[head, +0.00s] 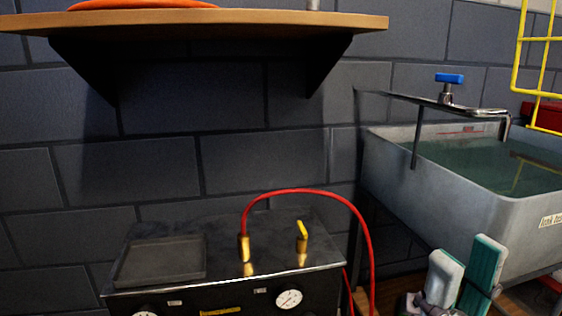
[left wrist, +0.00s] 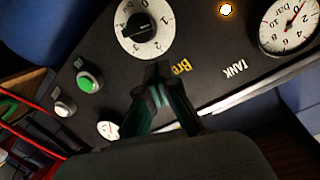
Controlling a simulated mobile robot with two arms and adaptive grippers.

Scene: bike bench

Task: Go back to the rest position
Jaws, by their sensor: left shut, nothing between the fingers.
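My right gripper (head: 466,272) shows at the lower right of the head view, in front of the grey water tank. Its two green and pale fingers point up with a gap between them, and nothing shows in it. My left gripper (left wrist: 160,76) is in the left wrist view, its dark green fingers meeting at the tips, shut and empty. It is in front of a black control panel (left wrist: 205,65); I cannot tell whether it touches it. The left gripper does not show in the head view.
The panel carries a black knob (left wrist: 143,28), a green button (left wrist: 89,81) and a gauge (left wrist: 290,25). A black machine (head: 225,284) with a red hose (head: 362,225) stands below a wooden shelf (head: 250,19). A water tank (head: 430,205) with a blue-handled tap (head: 449,78) is at right.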

